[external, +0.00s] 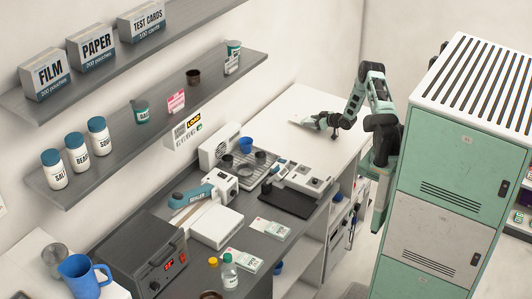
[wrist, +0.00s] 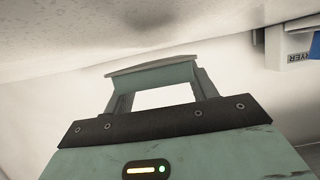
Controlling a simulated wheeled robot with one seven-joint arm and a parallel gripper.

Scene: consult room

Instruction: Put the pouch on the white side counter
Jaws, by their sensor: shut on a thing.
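My gripper (external: 322,121) is at the white side counter (external: 285,98) in the external view, low over its surface. It is shut on a pale, flat pouch (external: 300,121) that sticks out to the left of the fingers. The pouch is hard to pick out against the white top, and I cannot tell whether it touches the counter. In the wrist view my gripper (wrist: 155,75) shows its green fingers close up; the pouch is not clearly made out there.
Two white-and-green packets (external: 273,229) (external: 243,261) lie on the dark counter. A grey tray (external: 262,163) and a device with a dark base (external: 290,198) stand near the white counter. Green lockers (external: 462,155) stand at the right. The white top around my gripper is clear.

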